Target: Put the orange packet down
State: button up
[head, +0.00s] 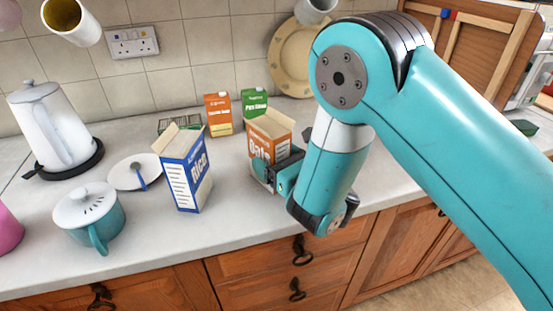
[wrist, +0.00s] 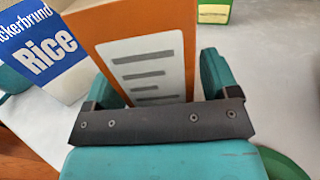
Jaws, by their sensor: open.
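The orange packet (head: 270,130), an open-topped oats carton, is upright at the front middle of the counter and appears to rest on it. My gripper (head: 270,174) is low at its front, with the fingers on either side of it. In the wrist view the packet's orange face with a white label (wrist: 150,75) is between the two teal fingers of my gripper (wrist: 158,80). The jaws are open, with a narrow gap visible at the right finger. The packet's base is mostly hidden by my gripper.
A blue and white rice carton (head: 186,170) stands close on the left. A tomato soup carton (head: 218,115) and a green carton (head: 254,102) stand behind. A teal pot (head: 90,217), a white plate (head: 125,174) and a kettle (head: 48,125) are further left. The front counter edge is near.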

jog(key=shift+r, duration=0.15)
jog(key=shift+s+d+f+b, duration=0.25)
jog(key=shift+s+d+b, duration=0.1)
jog(key=shift+b, duration=0.55)
jog(key=b+v, duration=0.8)
jog(key=shift+s, duration=0.2)
jog(key=shift+s+d+r+p, duration=0.2)
jog(key=shift+r+p, duration=0.25)
jog(key=shift+p, duration=0.2)
jog(key=shift+a+p, duration=0.1)
jog(key=shift+p, duration=0.55)
jog(key=p, duration=0.3)
jog(key=shift+s+d+p, duration=0.2)
jog(key=shift+s+p, duration=0.15)
jog(key=shift+s+d+p, duration=0.25)
jog(key=shift+p, duration=0.9)
jog(key=shift+s+d+f+p, duration=0.1)
jog(key=shift+s+d+p, duration=0.2)
jog(key=shift+p, duration=0.4)
